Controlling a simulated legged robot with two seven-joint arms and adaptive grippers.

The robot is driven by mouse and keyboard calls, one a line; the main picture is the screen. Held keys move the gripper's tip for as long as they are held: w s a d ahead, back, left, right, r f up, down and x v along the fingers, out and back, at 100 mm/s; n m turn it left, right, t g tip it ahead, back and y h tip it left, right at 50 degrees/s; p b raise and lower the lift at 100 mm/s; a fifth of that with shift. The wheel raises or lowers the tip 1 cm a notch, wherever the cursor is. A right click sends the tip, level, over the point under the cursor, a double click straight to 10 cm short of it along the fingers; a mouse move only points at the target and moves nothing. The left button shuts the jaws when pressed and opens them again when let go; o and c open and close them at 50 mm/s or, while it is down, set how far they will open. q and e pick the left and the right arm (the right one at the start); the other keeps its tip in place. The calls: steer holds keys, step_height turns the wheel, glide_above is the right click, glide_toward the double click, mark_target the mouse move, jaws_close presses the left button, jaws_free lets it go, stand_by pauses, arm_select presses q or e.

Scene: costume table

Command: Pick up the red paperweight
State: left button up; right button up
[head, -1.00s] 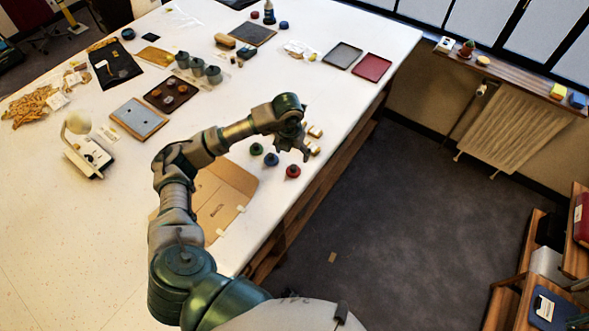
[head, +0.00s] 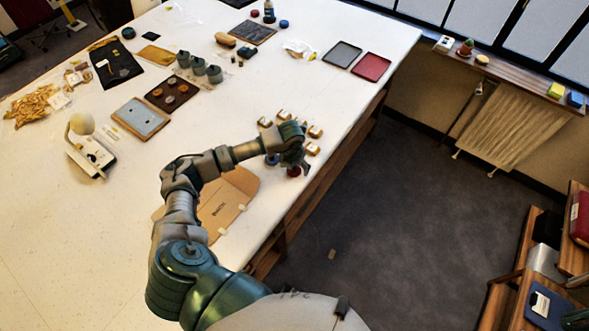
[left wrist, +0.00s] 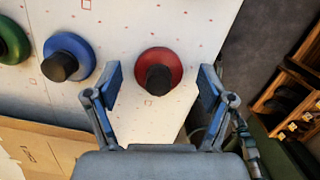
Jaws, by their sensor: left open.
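The red paperweight (left wrist: 171,60), a round red base with a dark knob, stands on the white table in the left wrist view, between my spread fingers and a little beyond them. In the head view the red paperweight (head: 292,172) is partly covered by my gripper. My left gripper (head: 301,164) is open and empty, low over it near the table's edge. In the left wrist view the two fingers of my left gripper (left wrist: 161,77) stand on either side of the red base, apart from it. My right gripper is not in view.
A blue paperweight (left wrist: 66,50) and a green one (left wrist: 12,42) stand to the left of the red one. Several small tan pieces (head: 315,131) lie beyond my gripper. A flat cardboard piece (head: 236,186) lies beside my arm. The table edge drops off to the right.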

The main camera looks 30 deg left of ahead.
arm_select(q)
steer(key=shift+a, duration=0.2)
steer(key=c, duration=1.4)
steer(key=shift+d, duration=0.1)
steer(key=shift+c, duration=0.4)
steer(key=shift+r, duration=0.1)
